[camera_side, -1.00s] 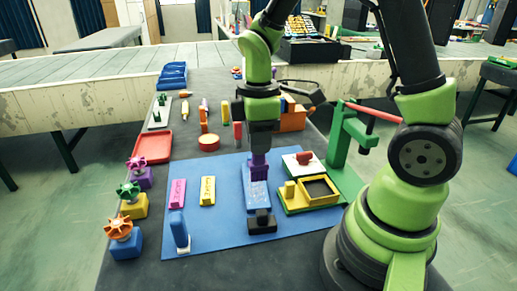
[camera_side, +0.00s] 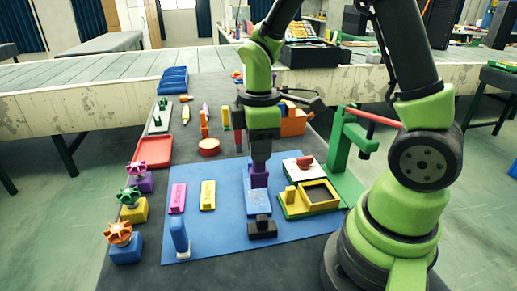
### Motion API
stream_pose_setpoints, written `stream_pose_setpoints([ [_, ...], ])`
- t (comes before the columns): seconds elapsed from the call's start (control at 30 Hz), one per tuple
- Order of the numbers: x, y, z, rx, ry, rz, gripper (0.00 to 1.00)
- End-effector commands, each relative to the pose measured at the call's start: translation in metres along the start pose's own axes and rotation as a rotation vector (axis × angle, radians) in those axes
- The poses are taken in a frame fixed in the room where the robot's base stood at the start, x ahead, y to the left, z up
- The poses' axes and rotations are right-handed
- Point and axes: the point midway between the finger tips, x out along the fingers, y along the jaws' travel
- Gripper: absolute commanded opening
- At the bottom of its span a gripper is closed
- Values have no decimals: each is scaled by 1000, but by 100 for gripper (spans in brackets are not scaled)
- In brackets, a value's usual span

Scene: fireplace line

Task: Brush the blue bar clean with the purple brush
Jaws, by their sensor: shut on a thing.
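My gripper (camera_side: 260,160) is shut on the purple brush (camera_side: 259,178) and holds it upright over the blue bar (camera_side: 258,203). The brush's lower end is at the bar, seemingly touching it; the exact contact is too small to tell. The bar lies on the blue mat, and pale specks show on its near part. Its far part is hidden behind the brush and gripper. The bar's near end meets a black block (camera_side: 262,229).
A yellow-framed box (camera_side: 318,193) and green stand (camera_side: 342,150) are close on the right. Knobbed blocks (camera_side: 122,240) line the left edge.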

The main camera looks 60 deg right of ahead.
Motion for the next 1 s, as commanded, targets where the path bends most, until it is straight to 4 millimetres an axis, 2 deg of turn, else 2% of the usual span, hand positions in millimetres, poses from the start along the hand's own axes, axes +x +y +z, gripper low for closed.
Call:
stream_pose_setpoints([
  [0.57, 53, -1, 0, 1, -3, -3, 0],
  [0.7, 72, 0, 1, 0, -4, -5, 0],
  [0.8, 64, 12, 0, 3, 2, 3, 0],
  [1.0, 69, 30, 2, 3, 0, 0, 0],
])
